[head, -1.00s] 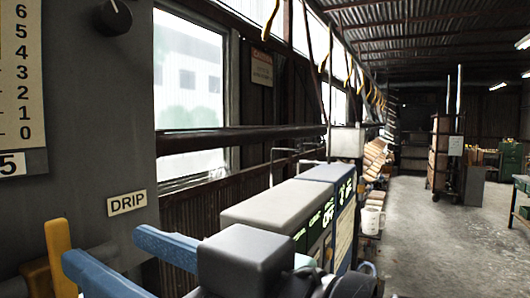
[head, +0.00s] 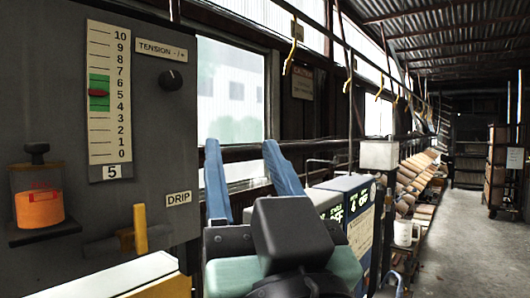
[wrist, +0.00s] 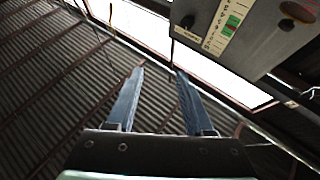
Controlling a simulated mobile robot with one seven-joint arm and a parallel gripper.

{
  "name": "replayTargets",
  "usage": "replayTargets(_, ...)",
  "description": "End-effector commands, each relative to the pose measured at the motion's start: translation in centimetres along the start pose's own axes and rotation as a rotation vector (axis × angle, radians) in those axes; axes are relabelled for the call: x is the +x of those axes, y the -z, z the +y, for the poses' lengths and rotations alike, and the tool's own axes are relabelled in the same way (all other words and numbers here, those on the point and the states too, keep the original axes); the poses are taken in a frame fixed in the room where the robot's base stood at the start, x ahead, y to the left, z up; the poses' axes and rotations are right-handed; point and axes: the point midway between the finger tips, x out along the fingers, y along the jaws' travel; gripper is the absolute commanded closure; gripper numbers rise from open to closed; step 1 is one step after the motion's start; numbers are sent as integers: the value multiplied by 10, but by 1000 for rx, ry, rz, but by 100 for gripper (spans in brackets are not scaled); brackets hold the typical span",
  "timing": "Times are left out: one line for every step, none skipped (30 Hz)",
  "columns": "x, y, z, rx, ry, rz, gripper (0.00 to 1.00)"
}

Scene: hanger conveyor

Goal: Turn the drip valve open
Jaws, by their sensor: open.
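The drip valve shows in the head view as a yellow lever (head: 140,228) standing upright on a dark horizontal pipe. A DRIP label (head: 179,198) is on the grey panel (head: 165,120) to its right. My gripper (head: 242,146) is right of the lever and apart from it. Its two blue fingers point up, spread and empty. In the wrist view my gripper (wrist: 160,70) is also open with nothing between the fingers. The lever cannot be made out there.
The panel carries a TENSION knob (head: 171,79), a 0-10 scale (head: 110,90) with a red pointer, and an orange-filled cup (head: 40,208) at left. Blue-grey boxes (head: 345,185) stand behind my gripper. Yellow hooks (head: 289,58) hang overhead. Open floor lies at right.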

Motion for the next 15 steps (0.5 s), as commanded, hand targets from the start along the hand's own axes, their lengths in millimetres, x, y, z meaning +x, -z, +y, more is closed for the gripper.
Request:
replayTargets(0,2,0,-6,-8,10,48)
replayTargets(0,3,0,-9,-13,15,48)
replayTargets(0,4,1,-14,-19,22,48)
replayTargets(0,5,1,-16,-22,26,48)
replayTargets(0,6,1,-18,-25,29,48)
replayTargets(-1,6,1,-20,-27,31,48)
replayTargets(-1,6,2,-21,-29,33,48)
replayTargets(-1,6,2,-22,-29,33,48)
replayTargets(-1,6,2,-22,-30,34,48)
replayTargets(-1,6,2,-22,-30,34,48)
replayTargets(-1,6,2,-22,-30,34,48)
replayTargets(-1,6,2,-22,-30,34,48)
replayTargets(-1,6,2,-22,-30,34,48)
replayTargets(-1,6,2,-22,-29,33,48)
replayTargets(-1,6,2,-22,-30,34,48)
